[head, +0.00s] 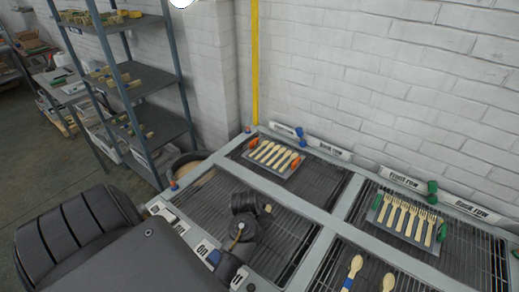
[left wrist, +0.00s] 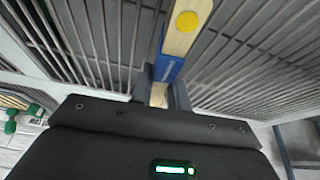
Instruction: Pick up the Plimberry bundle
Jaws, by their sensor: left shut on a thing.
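My left gripper (left wrist: 161,88) is shut on a pale wooden bundle (left wrist: 182,42) with a blue band and a yellow round end mark. The band's lettering is too small to read, so I cannot tell whether it is the Plimberry bundle. The held bundle is over a dark wire rack (left wrist: 105,35); I cannot tell whether it touches it. In the head view my left arm covers the near left rack, and the fingers are mostly hidden. A small wooden tip (head: 267,208) shows beside my wrist. My right gripper is not in view.
A tray of wooden spoons with orange ends (head: 273,157) lies on the back left rack. A tray of wooden forks with green knobs (head: 404,217) lies on the right rack. A grey shelf (head: 140,80) stands at left.

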